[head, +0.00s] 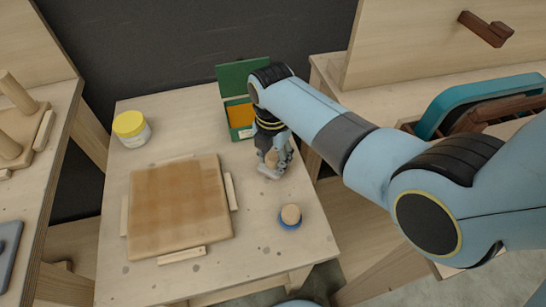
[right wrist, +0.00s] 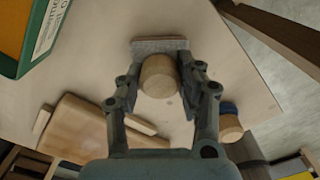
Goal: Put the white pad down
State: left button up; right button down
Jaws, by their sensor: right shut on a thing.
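The white pad (head: 268,172) is a pale, flat piece with a round wooden knob, near the right edge of the middle table. In the right wrist view the pad's pale edge (right wrist: 160,43) shows beyond the knob (right wrist: 158,76). My right gripper (head: 277,160) points down over it and is shut on its knob, one finger on each side. I cannot tell whether the pad touches the table top or is just above it. My left gripper is not in view.
A wooden board (head: 180,205) lies between wooden strips to the left. A blue pad with a wooden knob (head: 290,217) stands nearer the front. An open green box (head: 242,125) is just behind my gripper. A yellow-lidded jar (head: 131,128) stands at back left.

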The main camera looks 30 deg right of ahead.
aim_at(273, 157)
jog(key=c, duration=0.9)
grip_release()
jog(key=shift+f, duration=0.1)
jog(key=shift+o, duration=0.2)
notch_tip(273, 157, up, 12)
jog(key=p, duration=0.1)
jog(key=shift+p, duration=0.4)
jog(key=shift+a, duration=0.1)
